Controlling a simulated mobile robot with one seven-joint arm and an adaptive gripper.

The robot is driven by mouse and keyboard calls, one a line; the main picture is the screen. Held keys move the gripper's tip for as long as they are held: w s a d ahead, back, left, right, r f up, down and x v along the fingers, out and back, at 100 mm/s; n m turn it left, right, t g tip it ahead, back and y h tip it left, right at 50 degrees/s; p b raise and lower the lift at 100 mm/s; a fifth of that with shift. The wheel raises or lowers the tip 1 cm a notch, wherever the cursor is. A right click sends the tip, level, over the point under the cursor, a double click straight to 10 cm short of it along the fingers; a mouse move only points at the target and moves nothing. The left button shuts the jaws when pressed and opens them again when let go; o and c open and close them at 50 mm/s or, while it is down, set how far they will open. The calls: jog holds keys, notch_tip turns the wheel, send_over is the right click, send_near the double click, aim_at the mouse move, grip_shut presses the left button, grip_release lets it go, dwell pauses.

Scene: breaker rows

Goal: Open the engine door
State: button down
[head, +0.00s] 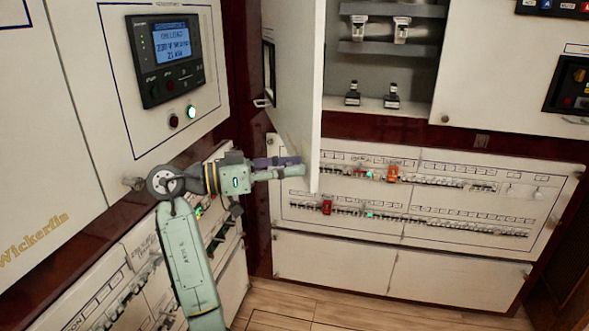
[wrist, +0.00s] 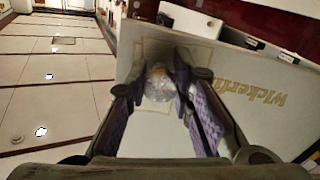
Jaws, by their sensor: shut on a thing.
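The engine door appears to be the white door (head: 295,80) standing swung open in the head view, its free edge toward me. In the wrist view its pale face (wrist: 140,135) fills the middle, with gold lettering on the right. My gripper (head: 293,168) is at the door's lower part in the head view. In the wrist view my gripper (wrist: 166,85) is shut on a round, shiny knob (wrist: 158,84) on the door face.
Behind the door is an open cabinet (head: 372,75) with shelves and two small black-based parts. Below it runs a breaker panel (head: 440,195) with rows of switches. A display panel (head: 165,55) is on the left wall. Wooden floor (head: 330,313) is clear at the bottom.

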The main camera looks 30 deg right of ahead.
aim_at(305, 121)
dwell(0.3)
jog(key=c, duration=1.4)
grip_release()
jog(key=shift+o, duration=0.2)
notch_tip(305, 121, up, 10)
jog(key=shift+f, duration=0.1)
jog(key=shift+c, duration=0.4)
